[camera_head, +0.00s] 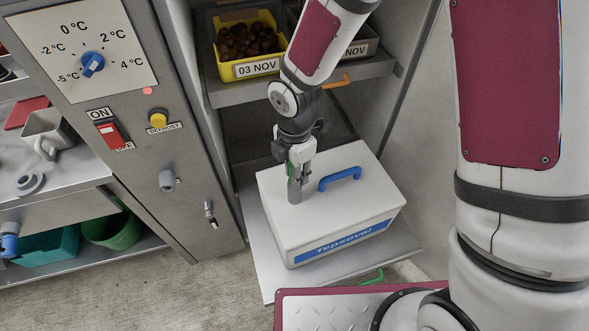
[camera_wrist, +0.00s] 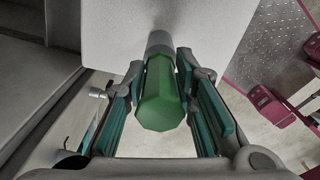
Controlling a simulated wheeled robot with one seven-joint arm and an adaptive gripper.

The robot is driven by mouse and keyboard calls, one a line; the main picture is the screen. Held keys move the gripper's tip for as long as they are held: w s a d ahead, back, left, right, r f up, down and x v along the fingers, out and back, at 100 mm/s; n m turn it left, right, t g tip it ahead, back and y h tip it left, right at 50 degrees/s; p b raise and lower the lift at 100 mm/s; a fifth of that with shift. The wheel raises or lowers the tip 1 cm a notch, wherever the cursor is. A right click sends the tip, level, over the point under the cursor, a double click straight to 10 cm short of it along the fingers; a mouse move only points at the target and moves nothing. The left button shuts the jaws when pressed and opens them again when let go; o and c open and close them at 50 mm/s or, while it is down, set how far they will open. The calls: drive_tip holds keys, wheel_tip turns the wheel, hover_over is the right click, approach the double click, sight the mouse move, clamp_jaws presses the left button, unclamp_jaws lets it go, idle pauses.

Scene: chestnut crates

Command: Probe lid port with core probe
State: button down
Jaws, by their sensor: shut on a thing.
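The white insulated box (camera_head: 330,215) has a blue lid handle (camera_head: 340,179) and a blue label on its front. It rests on a pulled-out shelf. My gripper (camera_head: 299,155) points down over the left part of the lid, shut on the core probe (camera_head: 294,190). The probe's grey lower part meets the lid, left of the handle. In the wrist view its green faceted handle (camera_wrist: 162,95) sits between the fingers, with a grey collar (camera_wrist: 160,42) against the white lid. The lid port is hidden; I cannot tell how deep the probe sits.
A yellow crate of chestnuts (camera_head: 270,67) labelled 03 NOV stands on the shelf above, beside another crate. The cabinet's control panel (camera_head: 85,50) is at left, with a red switch (camera_head: 108,134). A side wall bounds the right.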

drive_tip(key=shift+f+b, duration=0.3)
drive_tip(key=shift+f, duration=0.25)
drive_tip(key=c, duration=1.2)
unclamp_jaws()
drive_tip(key=shift+c, duration=0.2)
wheel_tip(320, 180, up, 12)
drive_tip(key=s+d+r+m+t+h, duration=0.15)
drive_tip(key=s+d+r+m, duration=0.25)
drive_tip(key=d+r+m, duration=0.75)
drive_tip(key=s+d+r+m+t, duration=0.1)
drive_tip(key=s+d+r+m, duration=0.2)
drive_tip(key=s+m, duration=0.3)
drive_tip(key=s+d+r+m+t+y, duration=0.1)
drive_tip(key=s+d+r+m+t, duration=0.1)
drive_tip(key=m, duration=0.5)
drive_tip(key=s+d+r, duration=0.1)
drive_tip(key=s+d, duration=0.1)
drive_tip(key=s, duration=0.1)
drive_tip(key=shift+s, duration=0.4)
